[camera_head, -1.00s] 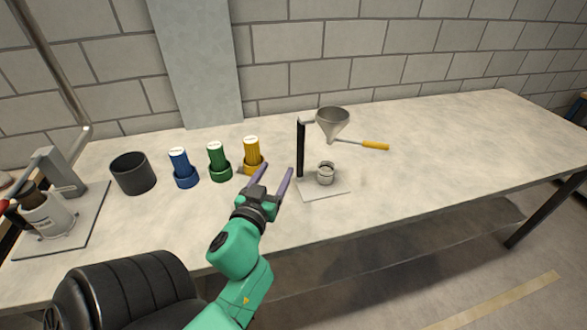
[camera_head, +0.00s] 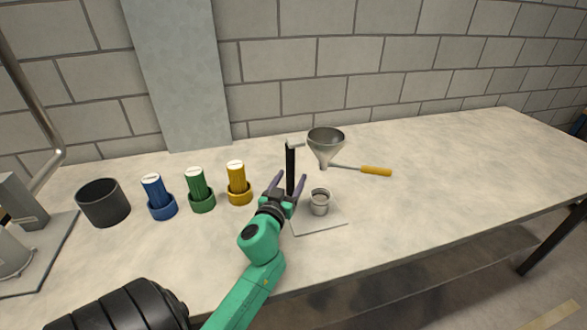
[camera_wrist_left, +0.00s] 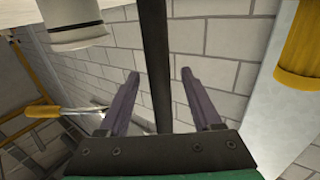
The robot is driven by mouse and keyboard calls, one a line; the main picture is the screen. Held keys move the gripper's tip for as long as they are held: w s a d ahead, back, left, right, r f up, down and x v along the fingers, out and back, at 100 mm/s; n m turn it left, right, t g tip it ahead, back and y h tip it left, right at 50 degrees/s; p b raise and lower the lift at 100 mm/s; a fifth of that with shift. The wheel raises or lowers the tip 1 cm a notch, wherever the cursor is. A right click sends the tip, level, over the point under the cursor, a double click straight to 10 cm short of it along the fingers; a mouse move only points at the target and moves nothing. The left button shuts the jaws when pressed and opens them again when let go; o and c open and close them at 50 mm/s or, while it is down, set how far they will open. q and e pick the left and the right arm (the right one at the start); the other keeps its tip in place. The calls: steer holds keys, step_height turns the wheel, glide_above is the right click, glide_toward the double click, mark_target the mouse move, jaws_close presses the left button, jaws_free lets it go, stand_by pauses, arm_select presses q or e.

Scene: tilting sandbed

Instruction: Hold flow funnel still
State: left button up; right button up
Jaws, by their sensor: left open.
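The grey metal funnel (camera_head: 326,141) sits upright at the top of a stand with a black post (camera_head: 290,165), its spout pointing down. The stand's light base plate (camera_head: 325,224) carries a small metal cup (camera_head: 320,203). My left gripper (camera_head: 291,178) is open at the post, below the funnel's height. In the left wrist view the dark post (camera_wrist_left: 155,50) runs between the two spread fingers (camera_wrist_left: 160,73), with gaps visible on both sides. I cannot tell how deep it lies between them.
A rod with a yellow handle (camera_head: 376,171) extends right from near the funnel spout. Yellow (camera_head: 238,180), green (camera_head: 198,186) and blue (camera_head: 155,194) cylinders stand in collars to the left. A black pot (camera_head: 103,204) is farther left. The table's right side is clear.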

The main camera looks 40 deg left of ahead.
arm_select(q)
steer(key=x, duration=0.3)
steer(key=shift+w+a, duration=0.1)
steer(key=shift+w, duration=0.15)
jaws_close()
stand_by(1.2)
